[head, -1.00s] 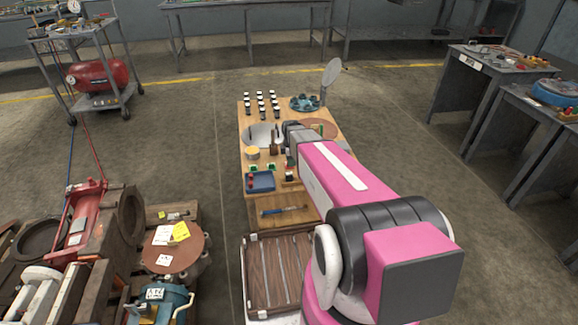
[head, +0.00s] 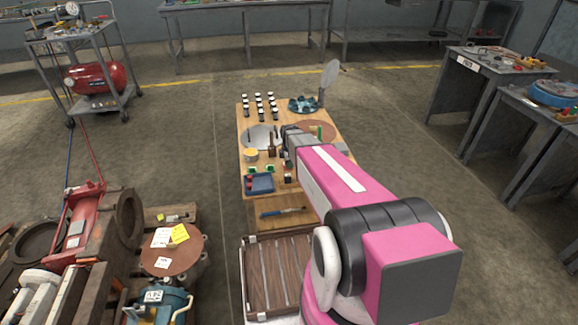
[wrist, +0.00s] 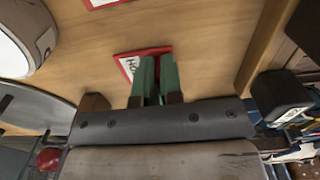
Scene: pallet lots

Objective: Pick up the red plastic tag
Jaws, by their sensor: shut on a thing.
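The red plastic tag (wrist: 127,63), a flat piece with a red border and a white face with dark letters, shows in the wrist view at the tips of my gripper (wrist: 156,62). The two green fingers are shut on its edge and cover part of it. The wooden board (wrist: 205,40) lies behind it; I cannot tell whether the tag touches the board. In the head view my gripper is down among the items on the board, largely hidden by my own pink arm, and I cannot make out the tag there.
A second red-bordered piece (wrist: 105,3) lies at the wrist view's top edge. A white cylinder (wrist: 18,40) stands at its upper left. In the head view, several black-and-white bottles (head: 260,106) stand at the back, and a blue tray (head: 261,184) sits nearer.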

